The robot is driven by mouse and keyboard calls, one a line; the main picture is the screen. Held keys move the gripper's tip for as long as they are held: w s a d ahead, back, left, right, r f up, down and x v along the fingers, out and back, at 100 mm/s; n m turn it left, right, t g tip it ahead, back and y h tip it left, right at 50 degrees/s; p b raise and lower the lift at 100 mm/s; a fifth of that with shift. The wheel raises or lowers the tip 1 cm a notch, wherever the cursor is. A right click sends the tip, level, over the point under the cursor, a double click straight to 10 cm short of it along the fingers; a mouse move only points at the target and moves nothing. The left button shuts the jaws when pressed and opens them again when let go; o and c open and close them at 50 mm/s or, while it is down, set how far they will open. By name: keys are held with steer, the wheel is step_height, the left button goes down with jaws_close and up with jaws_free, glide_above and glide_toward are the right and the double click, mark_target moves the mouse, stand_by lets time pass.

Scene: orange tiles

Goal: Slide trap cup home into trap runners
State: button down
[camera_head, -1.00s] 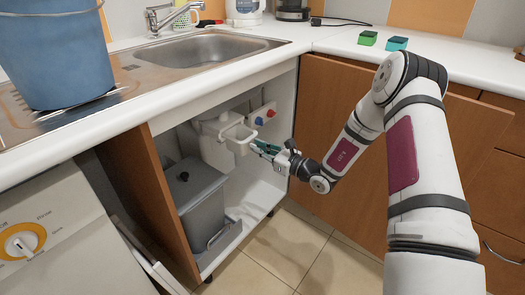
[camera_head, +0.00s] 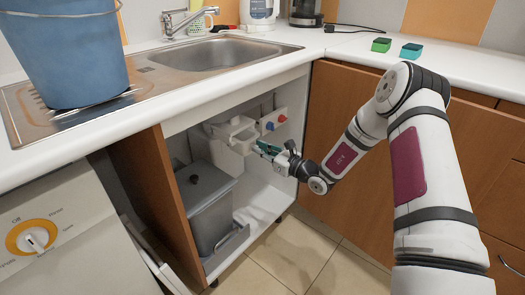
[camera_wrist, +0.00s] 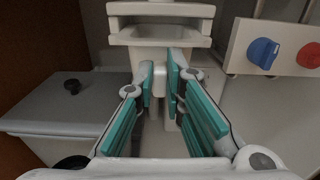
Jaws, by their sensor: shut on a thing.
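The trap cup (camera_head: 243,144) is a pale white box-like part under the sink, at the front of the white trap body (camera_head: 222,128). It sits level against that body; I cannot tell whether it is fully seated. My gripper (camera_head: 258,148) comes from the right with teal-padded fingers at the cup's front. In the wrist view, my gripper (camera_wrist: 163,84) is shut on a narrow pale part of the cup below the wider white front (camera_wrist: 160,38). The runners are hidden by the cup and the trap body.
A grey lidded bin (camera_head: 205,205) stands below left in the open cabinet. A panel with a blue knob (camera_wrist: 263,53) and a red knob (camera_wrist: 309,56) is on the right. The brown cabinet door (camera_head: 345,125) is beside my arm. The sink counter (camera_head: 190,95) is above.

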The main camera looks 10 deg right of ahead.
stand_by(0.3)
steer(key=c, duration=1.6)
jaws_free()
